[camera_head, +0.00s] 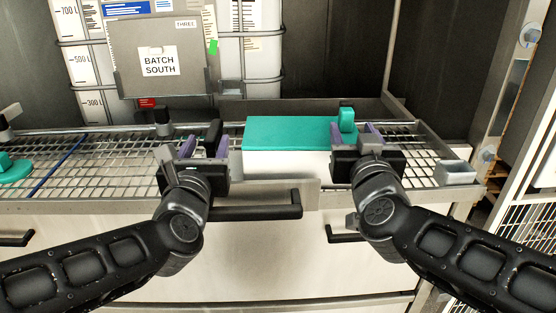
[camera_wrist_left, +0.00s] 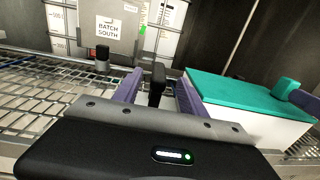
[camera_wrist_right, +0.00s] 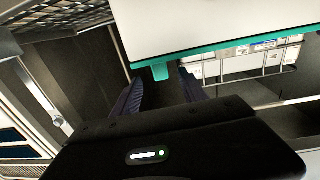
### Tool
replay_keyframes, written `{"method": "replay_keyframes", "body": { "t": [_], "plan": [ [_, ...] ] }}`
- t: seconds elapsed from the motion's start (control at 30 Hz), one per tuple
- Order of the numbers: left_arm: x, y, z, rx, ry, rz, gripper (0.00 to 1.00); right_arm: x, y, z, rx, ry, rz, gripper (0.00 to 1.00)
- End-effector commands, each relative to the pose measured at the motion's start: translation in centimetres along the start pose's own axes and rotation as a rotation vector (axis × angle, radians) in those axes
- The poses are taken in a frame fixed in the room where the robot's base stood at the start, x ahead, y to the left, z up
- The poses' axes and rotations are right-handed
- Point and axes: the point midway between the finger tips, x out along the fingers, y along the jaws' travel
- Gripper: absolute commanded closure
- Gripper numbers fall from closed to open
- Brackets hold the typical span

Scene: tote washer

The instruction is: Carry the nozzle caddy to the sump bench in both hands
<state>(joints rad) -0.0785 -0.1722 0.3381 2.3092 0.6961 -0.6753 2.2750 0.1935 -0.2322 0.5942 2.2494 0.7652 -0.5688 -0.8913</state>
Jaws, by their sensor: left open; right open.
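The caddy, a white box with a teal top (camera_head: 285,133), stands on the wire-mesh bench (camera_head: 100,160) between my grippers. A teal upright tab (camera_head: 347,118) rises at its right end. My left gripper (camera_head: 204,148) is open at the box's left, with a black upright piece (camera_wrist_left: 157,82) between its fingers; I cannot tell whether that piece belongs to the caddy. My right gripper (camera_head: 356,138) is open at the right end, and the teal tab (camera_wrist_right: 160,70) shows between and beyond its fingers. I cannot tell which surface is the sump bench.
A grey plate labelled BATCH SOUTH (camera_head: 160,85) hangs in front of a white tank (camera_head: 250,60) behind the bench. A teal piece (camera_head: 12,170) and a blue strip lie at the far left. A small metal box (camera_head: 454,173) sits right. Drawer handles (camera_head: 260,210) jut out in front.

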Motion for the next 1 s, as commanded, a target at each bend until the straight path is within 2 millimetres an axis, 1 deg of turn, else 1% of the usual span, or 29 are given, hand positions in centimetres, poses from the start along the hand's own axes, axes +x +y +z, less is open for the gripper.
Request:
{"method": "replay_keyframes", "body": {
  "t": [0.3,0.5,0.63,0.87,1.0],
  "plan": [
    [4.3,0.1,-0.1,-0.002,0.003,0.002,0.51,4.3,0.0,0.1,0.003,-0.003,0.0,0.49],
    [6.5,0.1,0.0,-0.002,0.0,0.002,0.51,6.5,-0.1,0.1,0.002,-0.001,-0.001,0.49],
    [7.0,0.1,-0.1,-0.001,0.001,0.002,0.51,7.0,0.0,0.0,0.001,0.0,0.0,0.49],
    [7.0,0.1,0.0,-0.001,0.0,0.002,0.51,7.0,0.0,0.0,0.0,0.0,0.0,0.49],
    [7.0,0.1,0.0,-0.001,0.0,0.001,0.61,7.0,0.0,0.0,0.0,0.0,0.0,0.59]
  ]
}}
